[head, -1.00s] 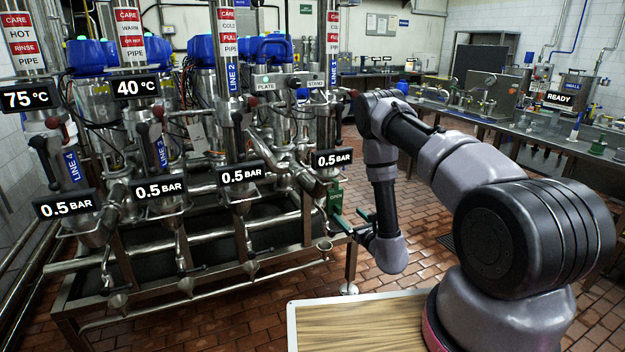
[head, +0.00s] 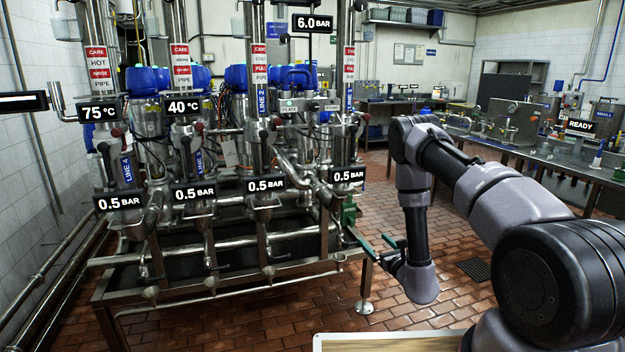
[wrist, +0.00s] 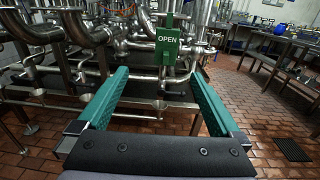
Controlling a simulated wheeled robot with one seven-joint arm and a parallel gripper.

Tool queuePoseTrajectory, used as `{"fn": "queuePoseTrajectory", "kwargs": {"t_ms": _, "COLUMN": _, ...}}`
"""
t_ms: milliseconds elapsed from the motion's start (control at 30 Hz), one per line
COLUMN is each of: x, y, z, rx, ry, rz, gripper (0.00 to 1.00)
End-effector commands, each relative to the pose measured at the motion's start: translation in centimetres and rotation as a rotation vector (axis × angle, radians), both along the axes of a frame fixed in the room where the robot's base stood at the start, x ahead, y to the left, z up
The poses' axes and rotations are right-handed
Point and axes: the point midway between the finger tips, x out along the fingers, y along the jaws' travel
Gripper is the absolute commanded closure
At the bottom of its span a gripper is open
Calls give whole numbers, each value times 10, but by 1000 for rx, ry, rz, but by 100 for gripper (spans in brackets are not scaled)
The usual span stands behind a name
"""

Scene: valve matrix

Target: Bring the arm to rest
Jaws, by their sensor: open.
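My gripper (head: 378,244) is at the end of my bent grey and black arm, in front of the right end of the valve rack (head: 225,262). In the wrist view its two green fingers (wrist: 155,100) are wide apart with nothing between them. Beyond the fingertips a green "OPEN" tag (wrist: 167,46) hangs on the rack's pipework. The tag looks apart from the fingers, with a gap between. In the head view the tag shows as a small green patch (head: 349,213) just above my gripper.
Steel pipes and several valves fill the rack, with labels reading 0.5 BAR (head: 266,184). A steel bench (head: 540,160) runs along the right. The brick-tiled floor (head: 465,240) is open between rack and bench. A floor drain (head: 475,270) lies there.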

Motion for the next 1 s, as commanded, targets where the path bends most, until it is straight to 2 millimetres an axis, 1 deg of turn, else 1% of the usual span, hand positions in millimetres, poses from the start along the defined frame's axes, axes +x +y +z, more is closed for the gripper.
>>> {"fn": "queuePoseTrajectory", "kwargs": {"t_ms": 167, "x": 6, "y": 14, "z": 24, "rx": 15, "ry": -17, "rz": 63, "gripper": 0}}
{"fn": "queuePoseTrajectory", "kwargs": {"t_ms": 267, "x": 10, "y": 25, "z": 42, "rx": 22, "ry": -30, "rz": 112, "gripper": 0}}
{"fn": "queuePoseTrajectory", "kwargs": {"t_ms": 367, "x": 13, "y": 38, "z": 65, "rx": 31, "ry": -46, "rz": 173, "gripper": 0}}
{"fn": "queuePoseTrajectory", "kwargs": {"t_ms": 467, "x": 14, "y": 53, "z": 93, "rx": 37, "ry": -66, "rz": 250, "gripper": 0}}
{"fn": "queuePoseTrajectory", "kwargs": {"t_ms": 567, "x": 12, "y": 71, "z": 126, "rx": 36, "ry": -92, "rz": 343, "gripper": 0}}
{"fn": "queuePoseTrajectory", "kwargs": {"t_ms": 633, "x": 7, "y": 85, "z": 155, "rx": 28, "ry": -115, "rz": 424, "gripper": 0}}
{"fn": "queuePoseTrajectory", "kwargs": {"t_ms": 667, "x": 4, "y": 91, "z": 170, "rx": 21, "ry": -126, "rz": 464, "gripper": 0}}
{"fn": "queuePoseTrajectory", "kwargs": {"t_ms": 700, "x": -2, "y": 101, "z": 190, "rx": 10, "ry": -141, "rz": 524, "gripper": 0}}
{"fn": "queuePoseTrajectory", "kwargs": {"t_ms": 767, "x": -14, "y": 114, "z": 222, "rx": -16, "ry": -168, "rz": 619, "gripper": 0}}
{"fn": "queuePoseTrajectory", "kwargs": {"t_ms": 800, "x": -25, "y": 122, "z": 241, "rx": -39, "ry": -184, "rz": 683, "gripper": 0}}
{"fn": "queuePoseTrajectory", "kwargs": {"t_ms": 867, "x": -42, "y": 133, "z": 268, "rx": -81, "ry": -208, "rz": 775, "gripper": 0}}
{"fn": "queuePoseTrajectory", "kwargs": {"t_ms": 900, "x": -55, "y": 138, "z": 284, "rx": -113, "ry": -223, "rz": 835, "gripper": 0}}
{"fn": "queuePoseTrajectory", "kwargs": {"t_ms": 967, "x": -75, "y": 144, "z": 307, "rx": -170, "ry": -245, "rz": 921, "gripper": 0}}
{"fn": "queuePoseTrajectory", "kwargs": {"t_ms": 1000, "x": -89, "y": 147, "z": 320, "rx": -211, "ry": -259, "rz": 976, "gripper": 0}}
